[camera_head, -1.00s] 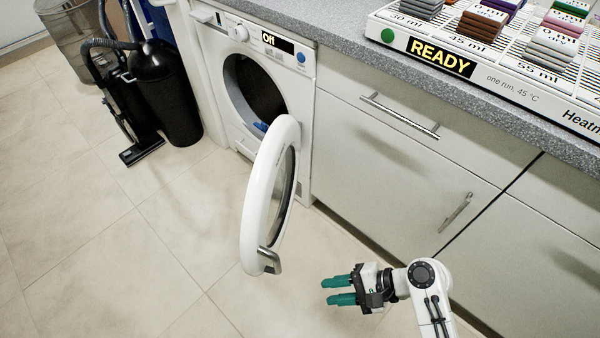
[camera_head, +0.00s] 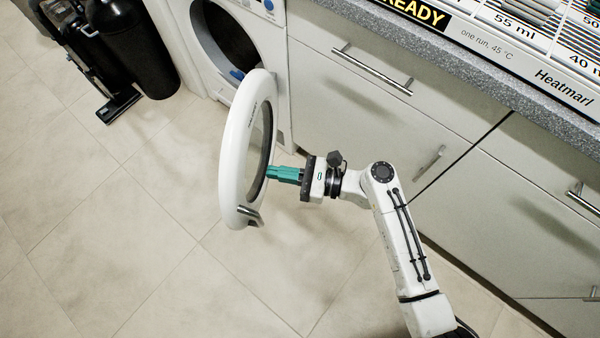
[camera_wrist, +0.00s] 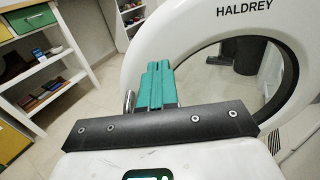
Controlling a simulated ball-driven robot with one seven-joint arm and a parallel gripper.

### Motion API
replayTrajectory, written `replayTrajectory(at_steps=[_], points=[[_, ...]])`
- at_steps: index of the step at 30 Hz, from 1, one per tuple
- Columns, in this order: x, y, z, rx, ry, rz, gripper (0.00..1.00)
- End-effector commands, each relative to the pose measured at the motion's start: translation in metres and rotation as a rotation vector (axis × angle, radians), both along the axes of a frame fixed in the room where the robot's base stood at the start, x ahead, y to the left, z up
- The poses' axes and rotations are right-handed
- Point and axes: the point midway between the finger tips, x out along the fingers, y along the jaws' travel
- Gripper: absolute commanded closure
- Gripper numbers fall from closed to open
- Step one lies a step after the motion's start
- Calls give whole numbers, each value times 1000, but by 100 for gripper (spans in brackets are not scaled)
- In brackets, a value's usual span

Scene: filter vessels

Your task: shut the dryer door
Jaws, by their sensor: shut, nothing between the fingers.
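The dryer door (camera_head: 236,130) is a white ring with a dark glass middle, standing wide open from the dryer (camera_head: 273,62). Its metal handle (camera_head: 248,216) is at the near, free end. My gripper (camera_head: 271,172) is shut and empty, its green fingertips at the door's right-hand face; whether they touch cannot be told. In the wrist view the shut fingers (camera_wrist: 157,72) point at the door ring (camera_wrist: 190,38), which carries the name HALDREY. The handle shows partly beside the fingers, at their left. The dryer's dark opening is partly hidden by the door.
Grey cabinets (camera_head: 370,110) with bar handles and a counter (camera_head: 470,75) run along the right. The tiled floor (camera_head: 130,210) left of the door is clear. Shelves (camera_wrist: 40,60) show in the wrist view.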

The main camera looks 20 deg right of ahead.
Motion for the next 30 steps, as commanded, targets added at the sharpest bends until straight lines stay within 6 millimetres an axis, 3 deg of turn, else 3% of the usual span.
replayTrajectory(at_steps=[6, 12, 30], points=[[17, 33, -1, -1, 0, 3, 100], [26, 49, 0, -1, 0, 0, 100], [30, 57, 1, 0, 0, -14, 100]])
